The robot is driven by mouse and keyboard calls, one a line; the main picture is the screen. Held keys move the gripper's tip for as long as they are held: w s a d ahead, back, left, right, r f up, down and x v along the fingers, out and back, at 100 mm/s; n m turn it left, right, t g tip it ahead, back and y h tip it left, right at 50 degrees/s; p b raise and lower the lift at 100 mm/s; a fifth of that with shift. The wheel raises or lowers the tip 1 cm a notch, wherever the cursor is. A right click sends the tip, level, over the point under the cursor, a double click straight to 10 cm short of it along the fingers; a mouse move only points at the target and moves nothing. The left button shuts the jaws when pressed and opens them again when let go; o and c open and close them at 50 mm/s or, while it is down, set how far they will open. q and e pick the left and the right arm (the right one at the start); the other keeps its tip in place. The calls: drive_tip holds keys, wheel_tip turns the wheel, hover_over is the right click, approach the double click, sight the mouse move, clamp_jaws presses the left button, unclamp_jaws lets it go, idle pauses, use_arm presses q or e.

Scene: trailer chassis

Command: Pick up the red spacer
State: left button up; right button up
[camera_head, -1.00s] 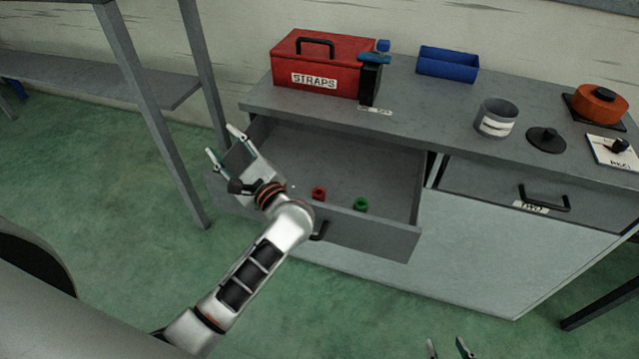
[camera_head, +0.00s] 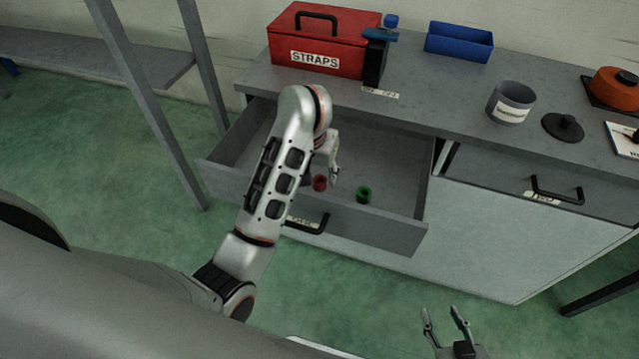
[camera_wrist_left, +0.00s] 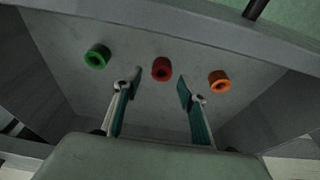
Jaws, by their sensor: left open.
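The red spacer (camera_head: 320,184) is a small ring lying on the floor of the open drawer (camera_head: 385,220). In the left wrist view the red spacer (camera_wrist_left: 161,69) appears between and just beyond the two fingertips of my left gripper (camera_wrist_left: 159,84). My left gripper (camera_head: 331,172) is open and empty, pointing down into the drawer, partly hidden by my arm in the head view. A gap to the spacer seems to remain; its size is unclear. My right gripper (camera_head: 440,311) is open and empty at the bottom of the head view, away from the drawer.
A green spacer (camera_head: 364,195) and an orange spacer (camera_wrist_left: 219,81) lie either side of the red one. Drawer walls surround them. The counter above holds a red STRAPS box (camera_head: 322,45), a blue bin (camera_head: 459,41) and a grey cup (camera_head: 511,102).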

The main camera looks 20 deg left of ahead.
sight(319, 179)
use_arm(q)
drive_tip(key=b+x, duration=0.1)
drive_tip(key=x, duration=0.3)
drive_tip(key=shift+w+a+f, duration=0.2)
drive_tip(key=shift+f, duration=0.05)
drive_tip(key=shift+c, duration=1.4)
clamp_jaws()
drive_tip(key=shift+r, duration=0.1)
